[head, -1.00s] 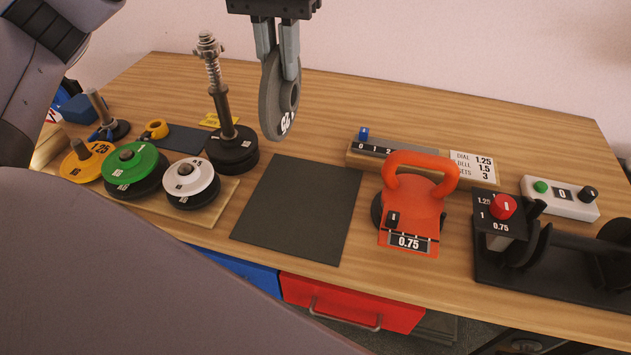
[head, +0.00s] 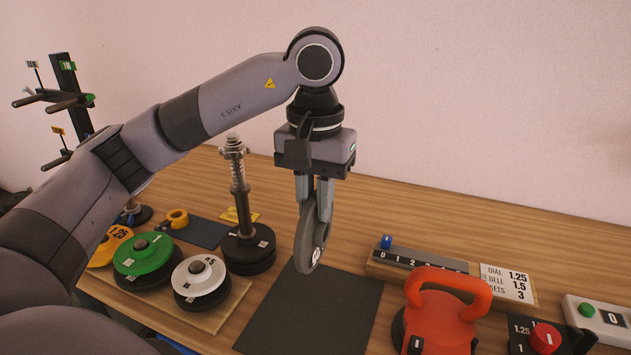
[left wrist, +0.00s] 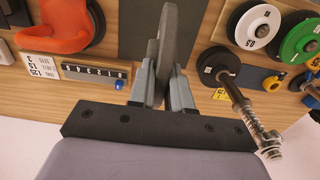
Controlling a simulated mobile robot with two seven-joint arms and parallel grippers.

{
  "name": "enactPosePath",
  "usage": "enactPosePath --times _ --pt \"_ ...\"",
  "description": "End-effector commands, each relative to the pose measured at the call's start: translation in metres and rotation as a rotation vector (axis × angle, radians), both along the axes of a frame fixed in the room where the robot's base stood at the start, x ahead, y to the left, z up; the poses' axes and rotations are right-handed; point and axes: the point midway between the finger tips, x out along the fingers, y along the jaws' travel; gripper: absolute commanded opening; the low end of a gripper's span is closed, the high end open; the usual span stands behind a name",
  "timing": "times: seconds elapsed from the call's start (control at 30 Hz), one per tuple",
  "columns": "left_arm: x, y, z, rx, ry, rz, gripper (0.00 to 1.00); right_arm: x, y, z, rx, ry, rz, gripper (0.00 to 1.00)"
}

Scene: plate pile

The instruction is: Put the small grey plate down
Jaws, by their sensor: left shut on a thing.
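The small grey plate (head: 306,243) hangs upright, edge down, from my left gripper (head: 314,205). The fingers are shut on its upper part. In the head view the plate is in front of the back edge of the dark mat (head: 330,310); whether it touches the mat is hard to tell, but it appears above it. In the left wrist view the plate (left wrist: 167,45) stands edge-on between the fingers (left wrist: 160,90), with the dark mat (left wrist: 140,30) beyond it. My right gripper is not in view.
A spring-topped post with black plates (head: 249,249) stands left of the mat. Green (head: 143,256), white (head: 200,277) and yellow plates (head: 108,245) sit on a board at left. An orange kettlebell (head: 440,315) and a numbered slider rail (head: 420,265) are at right.

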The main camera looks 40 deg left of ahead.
Motion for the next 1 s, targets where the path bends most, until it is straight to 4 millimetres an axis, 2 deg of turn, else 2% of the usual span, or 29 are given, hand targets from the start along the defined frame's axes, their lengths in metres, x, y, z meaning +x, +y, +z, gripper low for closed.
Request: enactPosePath --times 0.5,0.63,0.87,1.0 --pt "0.000 -0.001 -0.077 -0.003 -0.003 -0.001 0.00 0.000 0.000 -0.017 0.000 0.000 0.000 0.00" --pt "0.000 -0.001 -0.089 -0.003 -0.006 -0.001 0.00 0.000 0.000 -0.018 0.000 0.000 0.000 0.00" --pt "0.001 -0.001 -0.098 -0.002 -0.007 -0.001 0.00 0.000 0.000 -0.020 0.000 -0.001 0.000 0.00" --pt "0.000 0.000 -0.112 -0.001 -0.003 0.000 0.00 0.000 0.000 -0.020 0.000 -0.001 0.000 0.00"
